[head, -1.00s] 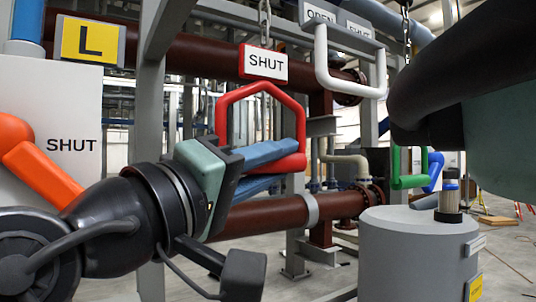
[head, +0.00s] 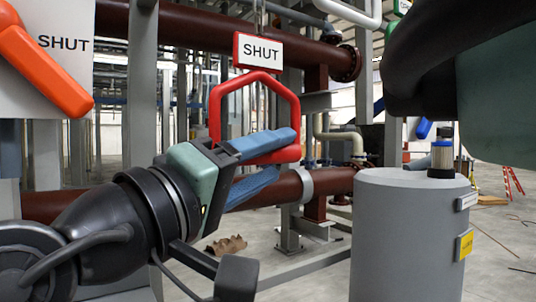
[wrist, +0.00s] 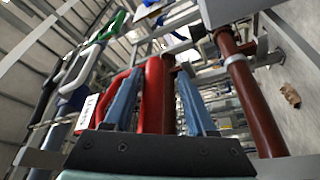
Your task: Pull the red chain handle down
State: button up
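The red chain handle (head: 215,105) is a five-sided loop hanging under a white SHUT sign (head: 257,51) with a red frame. A chain rises above the sign. My gripper (head: 281,157) reaches in from the lower left. In the wrist view the red bar of the handle (wrist: 156,95) runs between the two fingers (wrist: 158,100), and the sign (wrist: 87,112) is at the left. The fingers hide part of the bottom bar.
An orange lever (head: 45,68) on a grey SHUT panel is at the upper left. A grey cylinder (head: 405,240) with a dark-and-blue cap stands at the right. Brown pipes (head: 225,28) and grey posts (head: 142,90) are behind the handle. My dark arm link fills the upper right.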

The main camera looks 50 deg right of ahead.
jog(key=shift+r, duration=0.15)
jog(key=b+v, duration=0.5)
jog(key=v, duration=0.8)
